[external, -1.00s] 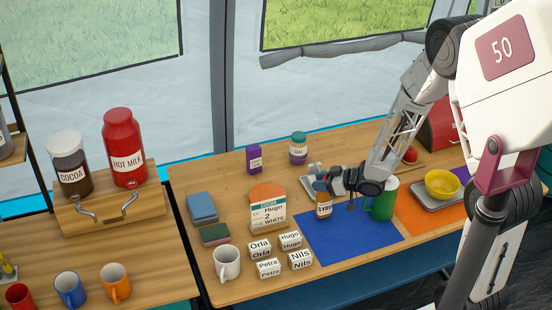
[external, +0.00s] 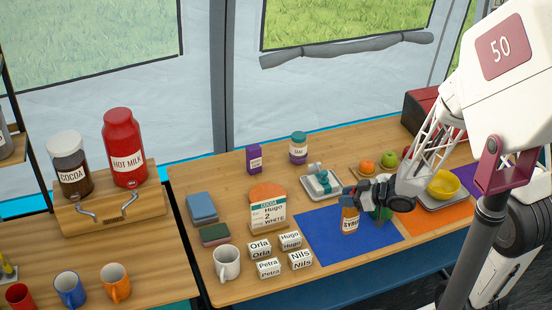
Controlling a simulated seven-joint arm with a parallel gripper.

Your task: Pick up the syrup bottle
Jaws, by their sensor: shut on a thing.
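The syrup bottle (external: 349,219), amber with a white label reading SYRUP, is upright over the blue mat (external: 326,244). My gripper (external: 351,194) is shut on its top from the right side. The fingers cover the bottle's upper part. I cannot tell for certain whether its base touches the mat or hangs just above it. The green mug (external: 380,213) stands on the mat just right of the bottle, partly hidden behind my gripper and wrist.
A white tray (external: 316,193) with small items lies behind the blue mat. Name blocks (external: 270,268), a white mug (external: 226,263) and a cocoa order card (external: 268,216) are left. The mat's front is clear.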

